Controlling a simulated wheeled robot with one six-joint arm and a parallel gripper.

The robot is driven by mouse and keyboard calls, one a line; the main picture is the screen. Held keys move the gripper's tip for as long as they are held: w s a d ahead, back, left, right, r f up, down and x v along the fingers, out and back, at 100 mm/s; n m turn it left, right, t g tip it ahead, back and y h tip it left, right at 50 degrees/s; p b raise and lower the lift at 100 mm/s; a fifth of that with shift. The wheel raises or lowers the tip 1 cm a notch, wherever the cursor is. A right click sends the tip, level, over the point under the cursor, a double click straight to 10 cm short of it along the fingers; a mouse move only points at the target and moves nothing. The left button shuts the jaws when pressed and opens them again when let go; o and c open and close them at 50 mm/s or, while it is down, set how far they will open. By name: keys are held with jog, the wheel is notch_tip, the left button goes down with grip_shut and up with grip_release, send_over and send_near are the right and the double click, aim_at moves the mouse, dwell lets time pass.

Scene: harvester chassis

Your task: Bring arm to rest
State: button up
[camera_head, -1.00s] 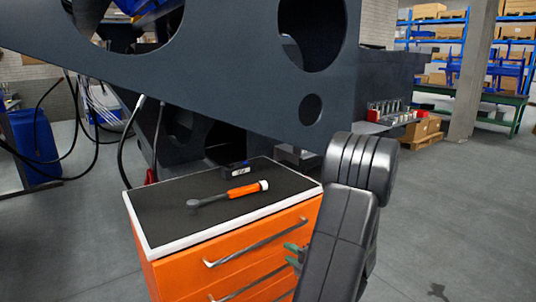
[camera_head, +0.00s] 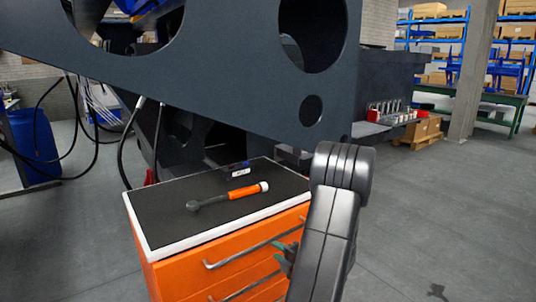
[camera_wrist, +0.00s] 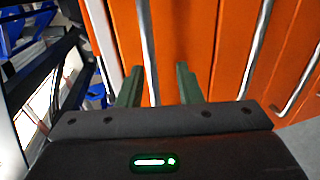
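My gripper shows in the wrist view (camera_wrist: 158,88) with its two green fingers apart and nothing between them. A drawer handle bar of the orange cabinet passes behind the fingers; I cannot tell how near it is. In the head view my gripper (camera_head: 284,255) is mostly hidden behind my dark arm, in front of the orange drawers. The orange cabinet (camera_head: 180,275) has a black top with a white edge.
The large dark harvester chassis (camera_head: 230,70) hangs over the rear of the cabinet, close above my arm. The grey floor at the right is clear.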

jog(key=s+f+b+v, duration=0.1)
jog(key=f+b+v, duration=0.2)
jog(key=v, duration=2)
jog(key=shift+s+f+y, duration=0.2)
jog(key=shift+f+y, duration=0.2)
jog(key=shift+f, duration=0.4)
jog(key=shift+a, duration=0.15)
